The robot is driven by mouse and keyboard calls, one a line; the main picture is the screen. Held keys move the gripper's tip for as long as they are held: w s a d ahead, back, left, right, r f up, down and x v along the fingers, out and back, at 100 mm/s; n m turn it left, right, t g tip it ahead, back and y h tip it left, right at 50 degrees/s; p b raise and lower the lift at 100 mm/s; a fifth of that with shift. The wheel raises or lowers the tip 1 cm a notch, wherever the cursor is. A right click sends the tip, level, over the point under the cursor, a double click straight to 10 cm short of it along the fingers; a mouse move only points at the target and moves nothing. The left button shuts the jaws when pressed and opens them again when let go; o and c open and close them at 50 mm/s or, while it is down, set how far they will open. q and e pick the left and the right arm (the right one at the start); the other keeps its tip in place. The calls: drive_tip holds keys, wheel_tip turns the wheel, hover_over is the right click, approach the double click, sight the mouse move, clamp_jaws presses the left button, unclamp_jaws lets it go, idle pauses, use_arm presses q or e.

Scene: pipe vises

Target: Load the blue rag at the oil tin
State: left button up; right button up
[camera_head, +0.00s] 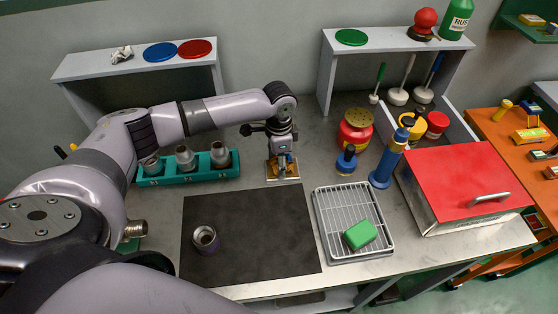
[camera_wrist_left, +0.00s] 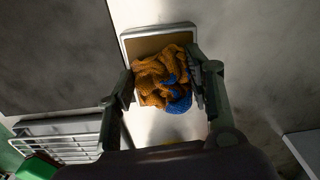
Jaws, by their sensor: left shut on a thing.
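My left gripper (camera_head: 283,163) points down over a small light-rimmed tray (camera_wrist_left: 128,40) with a brown floor. In the left wrist view its fingers (camera_wrist_left: 163,88) are shut on a crumpled knitted bundle. Most of the bundle is an orange-brown rag (camera_wrist_left: 155,78); blue cloth (camera_wrist_left: 180,104) shows at its lower right. I cannot tell whether these are one rag or two. A red round tin with a perforated brass lid (camera_head: 355,128) stands right of the gripper; I cannot tell if it is the oil tin. My right gripper is out of view.
A teal rack (camera_head: 188,179) with metal cups stands left of the gripper. A dark mat (camera_head: 255,235) bears a small metal cup (camera_head: 205,239). A wire rack (camera_head: 335,205) holds a green block (camera_head: 360,234). A blue bottle (camera_head: 385,168) and red-lidded box (camera_head: 465,185) stand right.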

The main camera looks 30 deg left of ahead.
use_arm(q)
drive_tip(key=shift+s+f+p, duration=0.15)
drive_tip(key=shift+p, duration=0.25)
idle(1.4)
drive_tip(key=shift+r+p, duration=0.95)
drive_tip(key=shift+p, duration=0.15)
wheel_tip(320, 180, up, 5)
drive_tip(key=p, duration=0.6)
drive_tip(key=shift+r, duration=0.2)
drive_tip(key=shift+f, duration=0.1)
